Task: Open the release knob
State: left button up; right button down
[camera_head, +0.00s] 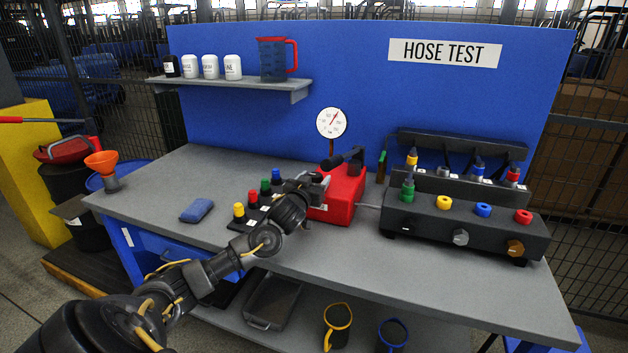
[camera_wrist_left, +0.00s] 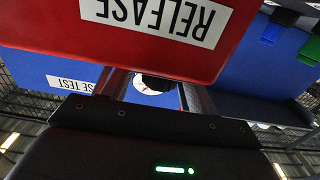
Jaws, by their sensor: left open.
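The red pump box (camera_head: 345,190) stands on the grey workbench, with a black lever (camera_head: 343,158) on top. In the left wrist view the red box (camera_wrist_left: 60,35) fills the upper part, with an upside-down RELEASE label (camera_wrist_left: 157,20). My left gripper (camera_head: 318,181) is at the box's left side; in the wrist view the gripper (camera_wrist_left: 155,92) is open, its fingers apart just under the label. A small dark rounded piece (camera_wrist_left: 157,80) shows between the fingers, perhaps the release knob; I cannot tell whether they touch it. The head view hides the knob. My right gripper is not in view.
A round gauge (camera_head: 332,122) stands behind the box. Yellow, red, green and blue-capped pieces (camera_head: 252,200) stand left of my gripper, near a blue sponge (camera_head: 197,210). A dark hose manifold (camera_head: 462,225) is on the right. The bench's left part is mostly clear.

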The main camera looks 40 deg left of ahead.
pick_arm(q)
jog(key=c, duration=1)
